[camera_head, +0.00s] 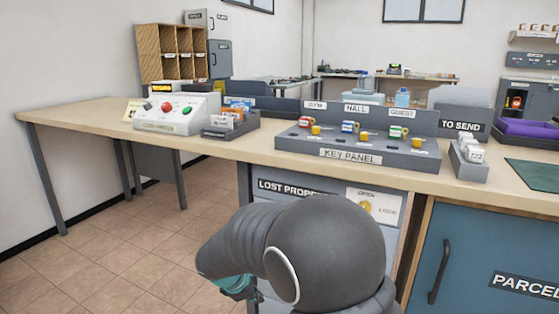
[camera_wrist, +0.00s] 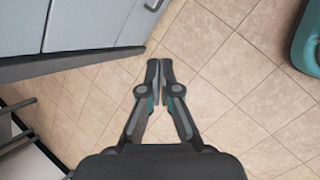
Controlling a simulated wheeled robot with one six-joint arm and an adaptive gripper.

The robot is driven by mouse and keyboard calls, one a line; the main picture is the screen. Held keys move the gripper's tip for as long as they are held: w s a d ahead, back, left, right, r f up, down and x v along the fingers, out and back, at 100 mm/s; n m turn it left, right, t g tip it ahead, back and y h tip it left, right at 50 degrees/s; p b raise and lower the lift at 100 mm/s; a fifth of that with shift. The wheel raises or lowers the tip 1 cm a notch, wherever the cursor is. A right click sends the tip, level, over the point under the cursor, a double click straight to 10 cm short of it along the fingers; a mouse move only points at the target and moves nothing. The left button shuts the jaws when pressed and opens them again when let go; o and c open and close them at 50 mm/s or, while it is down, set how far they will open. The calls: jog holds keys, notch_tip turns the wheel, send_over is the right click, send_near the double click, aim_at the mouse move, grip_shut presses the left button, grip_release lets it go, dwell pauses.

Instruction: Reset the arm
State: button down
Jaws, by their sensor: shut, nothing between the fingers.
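My gripper shows in the wrist view (camera_wrist: 159,72) with its two fingertips together and nothing between them. It points down over the beige tiled floor (camera_wrist: 230,70), beside grey-blue cabinet fronts (camera_wrist: 80,22) at the upper left. In the head view my dark grey arm is folded low in front of the counter. Part of the teal and black wrist end shows at its lower left. The fingertips are hidden in that view.
A "LOST PROPERTY" drawer unit (camera_head: 330,190) and blue parcel cabinet (camera_head: 470,250) stand below. Floor at left is clear.

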jog(key=s+d+r+m+y, duration=0.1)
jog(key=s+d+r+m, duration=0.4)
jog(key=s, duration=0.4)
jog(key=s+d+r+m+y, duration=0.1)
jog(key=s+d+r+m, duration=0.5)
jog(key=s+d+m, duration=0.2)
jog(key=s+d+r+m+t+y, duration=0.1)
jog(key=s+d+r+m+y, duration=0.1)
jog(key=s+d+r+m, duration=0.3)
jog(key=s+d+m, duration=0.1)
jog(key=s+d, duration=0.3)
jog(key=s, duration=0.1)
jog(key=shift+r+m, duration=0.4)
